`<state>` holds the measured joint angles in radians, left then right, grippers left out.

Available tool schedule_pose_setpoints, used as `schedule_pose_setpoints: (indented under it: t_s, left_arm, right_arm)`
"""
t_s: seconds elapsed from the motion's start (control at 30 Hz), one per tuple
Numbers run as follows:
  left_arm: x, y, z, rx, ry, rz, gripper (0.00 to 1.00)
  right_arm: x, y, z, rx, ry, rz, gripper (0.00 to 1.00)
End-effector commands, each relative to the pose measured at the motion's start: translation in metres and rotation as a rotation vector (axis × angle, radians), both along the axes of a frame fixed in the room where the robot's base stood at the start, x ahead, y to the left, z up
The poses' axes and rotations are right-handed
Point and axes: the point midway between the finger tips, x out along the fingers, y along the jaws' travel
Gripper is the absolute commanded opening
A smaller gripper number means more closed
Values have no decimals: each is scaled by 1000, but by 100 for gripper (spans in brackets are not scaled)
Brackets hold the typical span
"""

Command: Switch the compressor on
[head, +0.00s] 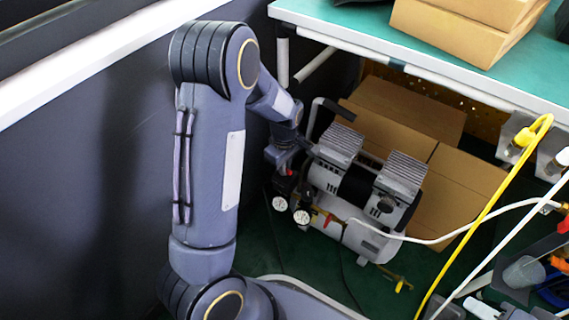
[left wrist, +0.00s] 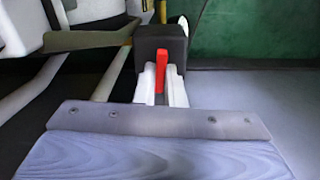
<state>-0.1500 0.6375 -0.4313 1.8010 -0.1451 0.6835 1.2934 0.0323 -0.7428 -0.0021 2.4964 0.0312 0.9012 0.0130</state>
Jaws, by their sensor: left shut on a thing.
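The compressor (head: 338,182), grey and white with two ribbed cylinder heads and round gauges, stands on the green floor under the table. My left arm reaches down to its left end, with the left gripper (head: 294,160) at the gauge side. In the left wrist view, the left gripper's pale fingers (left wrist: 160,88) are shut on a red switch lever (left wrist: 160,74). The lever sticks out of a black switch box (left wrist: 161,47) and stands upright between the fingers. In the head view the wrist largely hides the switch. My right gripper is not in view.
A green-topped table (head: 370,25) overhangs the compressor. A cardboard box (head: 452,200) is right behind it. A white hose (head: 435,241) and a yellow hose (head: 485,215) cross at the right, near several tools. A dark wall (head: 80,180) stands left of my arm.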

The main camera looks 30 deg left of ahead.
Motion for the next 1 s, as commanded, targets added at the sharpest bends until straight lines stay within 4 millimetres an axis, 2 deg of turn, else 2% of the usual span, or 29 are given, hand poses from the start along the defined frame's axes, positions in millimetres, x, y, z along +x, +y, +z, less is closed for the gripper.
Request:
schedule_pose_setpoints:
  t_s: [0.4, 1.0]
  left_arm:
    - [1, 0, 3, 0, 1, -366, 0]
    - [3, -2, 2, -1, 1, -935, 0]
  right_arm:
    - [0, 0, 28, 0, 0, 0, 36]
    - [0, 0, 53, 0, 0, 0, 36]
